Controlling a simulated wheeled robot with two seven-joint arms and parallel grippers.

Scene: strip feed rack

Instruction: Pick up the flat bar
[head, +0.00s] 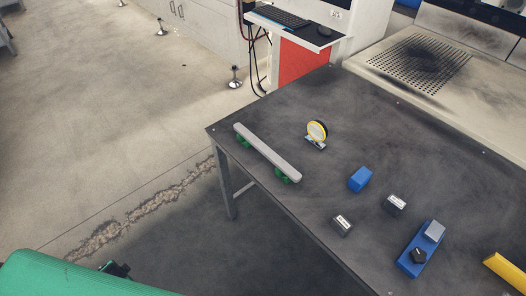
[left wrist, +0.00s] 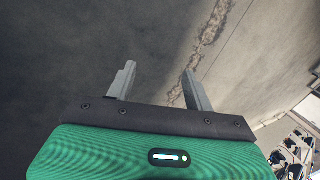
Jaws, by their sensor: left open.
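The flat bar (head: 267,152) is a long light-grey bar with rounded edges. It rests level on two green supports (head: 283,178) near the left edge of the dark table (head: 330,185) in the head view. My left gripper (left wrist: 160,82) shows in the left wrist view with its two grey fingers apart and nothing between them; only floor lies behind them. In the head view my green left arm is at the lower left, well away from the bar, and its fingertips cannot be made out. My right gripper is in neither view.
A round yellow-rimmed dial (head: 317,131) stands just right of the bar. A blue block (head: 360,179), two small dark blocks with pale tops (head: 396,203), a blue box with a black knob (head: 413,258) and a yellow piece (head: 506,272) lie farther right. Bare floor lies left of the table.

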